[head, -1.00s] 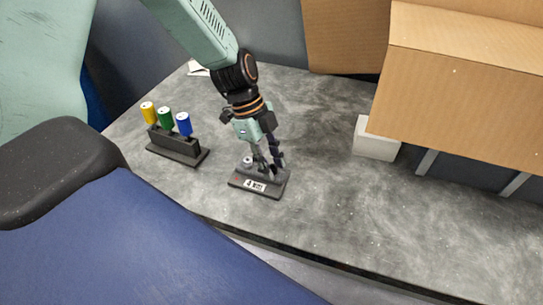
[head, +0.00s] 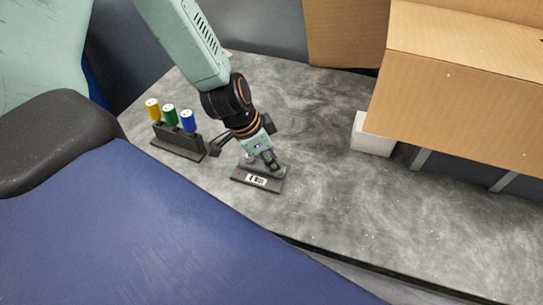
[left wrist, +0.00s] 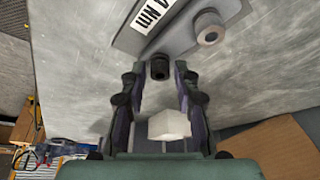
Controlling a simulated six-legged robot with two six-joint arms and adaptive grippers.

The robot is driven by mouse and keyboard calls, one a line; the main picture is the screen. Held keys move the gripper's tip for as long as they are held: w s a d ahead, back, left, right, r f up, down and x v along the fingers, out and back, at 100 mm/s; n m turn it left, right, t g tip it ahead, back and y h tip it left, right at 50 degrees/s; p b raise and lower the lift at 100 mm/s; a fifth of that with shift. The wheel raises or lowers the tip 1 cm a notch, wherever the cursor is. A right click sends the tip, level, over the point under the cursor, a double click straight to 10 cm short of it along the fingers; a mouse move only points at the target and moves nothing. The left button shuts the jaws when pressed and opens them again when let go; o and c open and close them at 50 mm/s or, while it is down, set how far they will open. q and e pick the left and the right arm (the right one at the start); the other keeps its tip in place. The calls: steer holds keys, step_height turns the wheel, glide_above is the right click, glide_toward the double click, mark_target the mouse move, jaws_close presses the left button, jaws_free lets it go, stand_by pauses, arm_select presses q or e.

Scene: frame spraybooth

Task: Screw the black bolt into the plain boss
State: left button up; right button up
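The dark base plate (head: 250,182) with a white label lies on the grey bench; it also fills the top of the left wrist view (left wrist: 180,38). The plain boss (left wrist: 208,28) is a grey round stub with a hole, standing on the plate. A short black cylinder, which looks like the black bolt (left wrist: 160,68), shows at the plate's edge, between my left fingertips. My left gripper (left wrist: 160,75) is open around it, with a gap on each side. In the head view my left gripper (head: 268,157) is low over the plate and hides the boss and bolt. My right gripper is out of view.
A black rack (head: 178,143) with yellow, green and blue cylinders stands left of the plate. A white block (head: 373,144) and a large cardboard box (head: 465,95) are at the right. The bench between is clear. The bench's front edge runs close below the plate.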

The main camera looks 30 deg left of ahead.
arm_select(q)
steer(key=shift+d+n+y, duration=0.15)
steer(key=shift+n+y, duration=0.15)
steer(key=shift+n, duration=0.5)
steer(key=n+y+b, duration=0.1)
steer(key=n, duration=0.2)
steer(key=shift+f+t+b, duration=0.1)
steer(key=shift+t+b, duration=0.2)
steer(key=shift+t, duration=0.1)
steer(key=shift+n, duration=0.5)
